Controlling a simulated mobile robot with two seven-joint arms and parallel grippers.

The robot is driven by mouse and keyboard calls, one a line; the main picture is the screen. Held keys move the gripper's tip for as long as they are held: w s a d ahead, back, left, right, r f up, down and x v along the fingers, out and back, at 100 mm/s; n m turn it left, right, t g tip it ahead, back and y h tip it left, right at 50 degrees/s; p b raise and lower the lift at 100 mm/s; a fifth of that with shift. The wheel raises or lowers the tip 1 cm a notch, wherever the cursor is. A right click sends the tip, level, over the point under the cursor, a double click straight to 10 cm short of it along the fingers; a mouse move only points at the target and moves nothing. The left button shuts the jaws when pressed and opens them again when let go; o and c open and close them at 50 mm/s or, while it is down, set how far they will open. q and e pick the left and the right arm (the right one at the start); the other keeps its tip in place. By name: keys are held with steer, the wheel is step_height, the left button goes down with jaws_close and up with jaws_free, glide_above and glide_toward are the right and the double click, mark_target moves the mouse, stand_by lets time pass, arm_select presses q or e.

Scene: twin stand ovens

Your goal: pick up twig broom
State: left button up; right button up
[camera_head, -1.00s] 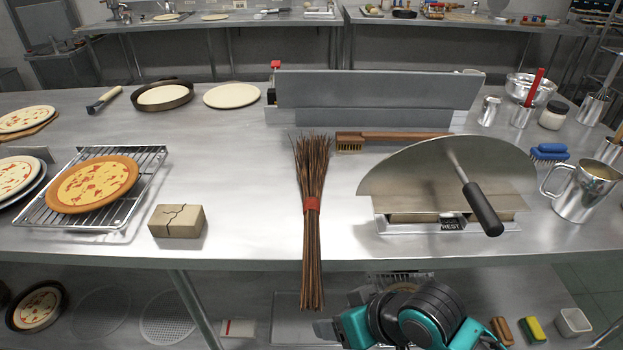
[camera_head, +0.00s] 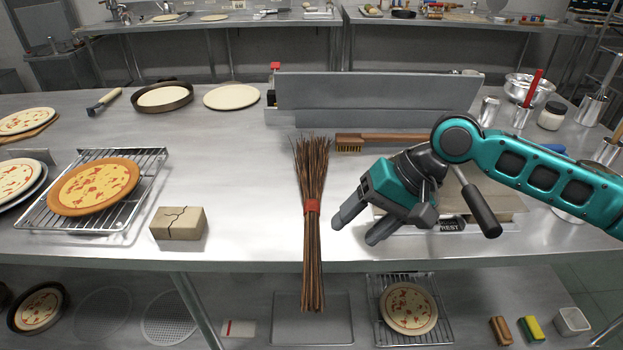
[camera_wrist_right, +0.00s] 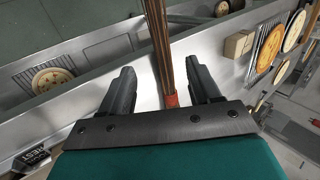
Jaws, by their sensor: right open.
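The twig broom (camera_head: 312,215) lies on the steel table, its bristles toward the back and its handle end over the front edge. A red band (camera_head: 312,206) wraps its middle. My right gripper (camera_head: 354,233) is open and empty, just right of the broom near the band, apart from it in the head view. In the right wrist view the broom (camera_wrist_right: 159,50) runs between the two open fingers (camera_wrist_right: 163,88), with the red band close to the palm. My left gripper is not in view.
A cracked tan block (camera_head: 178,223) and a pizza on a wire rack (camera_head: 92,188) stand to the left. A wooden brush (camera_head: 390,137) and a metal stand (camera_head: 375,97) are behind. A black-handled peel (camera_head: 481,209) lies under my right arm.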

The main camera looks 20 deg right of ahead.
mark_target(317, 262)
steer(key=x, duration=0.7)
steer(key=shift+f+b, duration=0.1)
steer(key=shift+b, duration=0.25)
steer(key=x, duration=0.5)
steer(key=shift+w, duration=0.25)
steer(key=shift+d, duration=0.1)
steer(key=shift+c, duration=0.2)
jaws_close()
